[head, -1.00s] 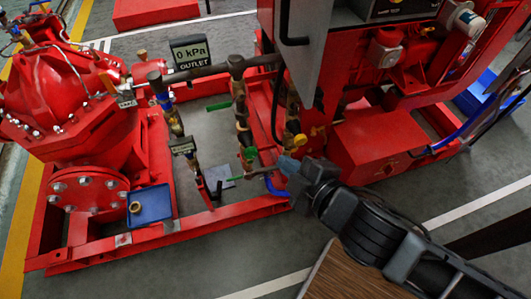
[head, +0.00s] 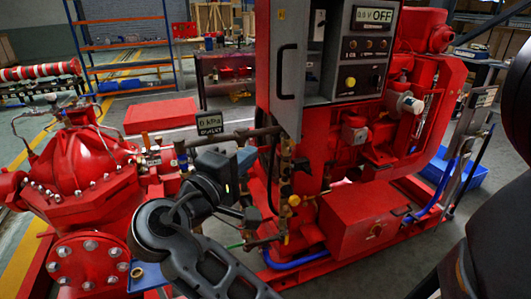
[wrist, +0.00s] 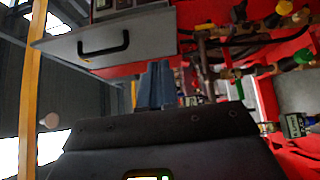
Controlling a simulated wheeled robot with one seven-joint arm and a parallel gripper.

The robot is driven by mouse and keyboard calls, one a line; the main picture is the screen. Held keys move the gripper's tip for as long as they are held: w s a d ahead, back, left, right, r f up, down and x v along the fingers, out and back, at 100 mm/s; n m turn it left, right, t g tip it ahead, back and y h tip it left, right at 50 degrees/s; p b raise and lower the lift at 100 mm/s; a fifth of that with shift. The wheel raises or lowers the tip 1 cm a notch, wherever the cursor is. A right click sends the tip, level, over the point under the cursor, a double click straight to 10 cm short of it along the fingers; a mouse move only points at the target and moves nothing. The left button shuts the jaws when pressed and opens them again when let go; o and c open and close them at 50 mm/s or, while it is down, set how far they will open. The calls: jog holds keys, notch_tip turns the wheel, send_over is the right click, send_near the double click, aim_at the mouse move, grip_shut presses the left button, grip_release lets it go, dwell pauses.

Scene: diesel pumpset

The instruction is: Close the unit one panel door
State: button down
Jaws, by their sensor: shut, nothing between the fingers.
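The unit one panel door (head: 289,75) is a grey plate with a black bar handle (head: 280,72). It stands open, swung out at the left of the control panel (head: 365,60), whose display reads OFF. In the wrist view the door (wrist: 160,38) and its handle (wrist: 103,45) lie above my gripper (wrist: 156,85), turned sideways. My gripper, also in the head view (head: 246,158), is shut and empty. It is lower and to the left of the door in the head view, with a visible gap from the handle.
A pressure gauge display (head: 209,123) and brass valves (head: 285,165) on pipes stand close to my gripper. A red pump (head: 80,160) is at the left. A red box (head: 360,215) sits below the panel. Shelving (head: 125,45) stands behind.

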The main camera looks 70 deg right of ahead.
jog(key=p, duration=0.1)
send_near(295, 128)
jog(key=w+d, duration=0.2)
jog(key=d, duration=0.1)
jog(key=shift+s+d+p, duration=0.5)
jog(key=shift+s+d, duration=0.6)
jog(key=shift+s, duration=0.05)
jog(key=shift+s+d, duration=0.3)
jog(key=shift+s, duration=0.05)
jog(key=shift+s, duration=0.1)
